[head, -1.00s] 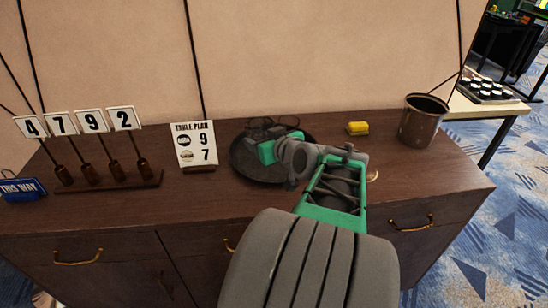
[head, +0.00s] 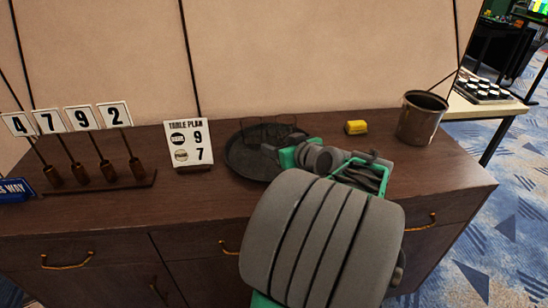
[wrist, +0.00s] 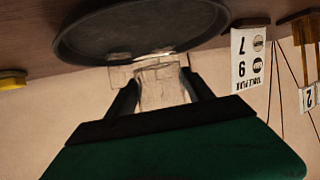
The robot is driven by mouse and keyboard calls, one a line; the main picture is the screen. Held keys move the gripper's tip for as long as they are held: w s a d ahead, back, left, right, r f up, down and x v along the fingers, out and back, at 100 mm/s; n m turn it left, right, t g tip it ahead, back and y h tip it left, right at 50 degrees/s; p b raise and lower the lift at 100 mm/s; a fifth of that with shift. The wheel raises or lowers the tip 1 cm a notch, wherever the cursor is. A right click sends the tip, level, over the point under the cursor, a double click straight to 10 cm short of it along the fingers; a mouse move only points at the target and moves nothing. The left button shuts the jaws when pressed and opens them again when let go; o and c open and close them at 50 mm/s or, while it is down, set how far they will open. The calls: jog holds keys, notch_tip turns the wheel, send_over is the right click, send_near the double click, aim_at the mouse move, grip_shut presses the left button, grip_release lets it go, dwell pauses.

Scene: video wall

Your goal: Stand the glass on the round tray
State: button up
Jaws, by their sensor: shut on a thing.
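The round tray (head: 240,162) is dark and lies on the wooden cabinet top; its rim also shows in the wrist view (wrist: 75,45). My gripper (head: 280,152) is at the tray's right side, low over it. In the wrist view my gripper (wrist: 158,92) is shut on a clear glass (wrist: 162,88). A second clear glass (wrist: 120,75) shows beside it, apart from the fingers. In the head view the clear glasses (head: 258,132) are faint above the tray. I cannot tell whether the held glass's base touches the tray.
A table plan sign (head: 189,146) stands just left of the tray, with number cards on a wooden stand (head: 105,187) further left.

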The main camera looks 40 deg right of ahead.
jog(key=f, duration=0.1)
jog(key=w+f, duration=0.1)
jog(key=f, duration=0.1)
jog(key=w+f, duration=0.1)
jog(key=shift+a+f, duration=0.2)
jog(key=shift+f, duration=0.1)
jog(key=shift+s+f, duration=0.1)
jog(key=shift+f, duration=0.25)
jog(key=o, duration=1.8)
jog(key=shift+c, duration=0.2)
jog(key=shift+r, duration=0.1)
jog(key=shift+s+r, duration=0.1)
jog(key=shift+s, duration=0.05)
jog(key=v, duration=1.1)
jog(key=shift+s+a+r, duration=0.1)
jog(key=shift+s, duration=0.25)
